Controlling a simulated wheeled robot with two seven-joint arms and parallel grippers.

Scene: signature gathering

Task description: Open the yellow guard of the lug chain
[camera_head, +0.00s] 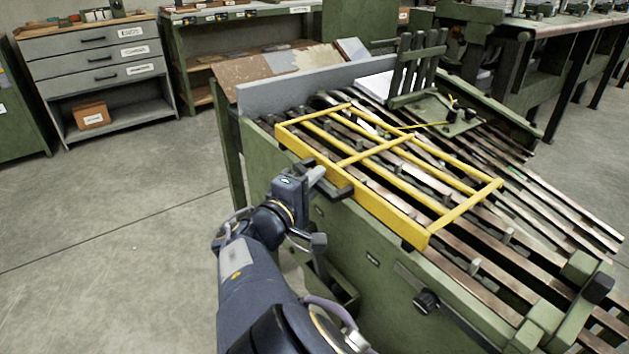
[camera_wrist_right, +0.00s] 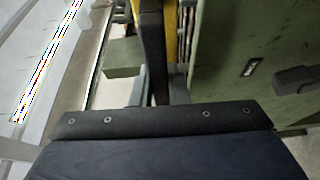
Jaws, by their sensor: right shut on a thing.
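The yellow guard (camera_head: 372,200) is a frame of yellow bars lying low and flat over the lug chain (camera_head: 478,268) of the green machine. My right gripper (camera_head: 326,184) is at the guard's near long bar, left of its middle. It is shut on a dark handle (camera_head: 342,191) at that bar. In the right wrist view the dark handle (camera_wrist_right: 153,50) stands between the grey fingers, with a strip of the yellow guard (camera_wrist_right: 170,35) behind it. The exact finger contact is partly hidden. My left gripper is not in view.
The green machine side (camera_head: 375,290) with a black knob (camera_head: 426,301) is close beside my right arm. A grey plate (camera_head: 310,85) and dark upright fingers (camera_head: 418,65) stand at the far end. A grey drawer cabinet (camera_head: 98,70) is at back left. The floor at left is clear.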

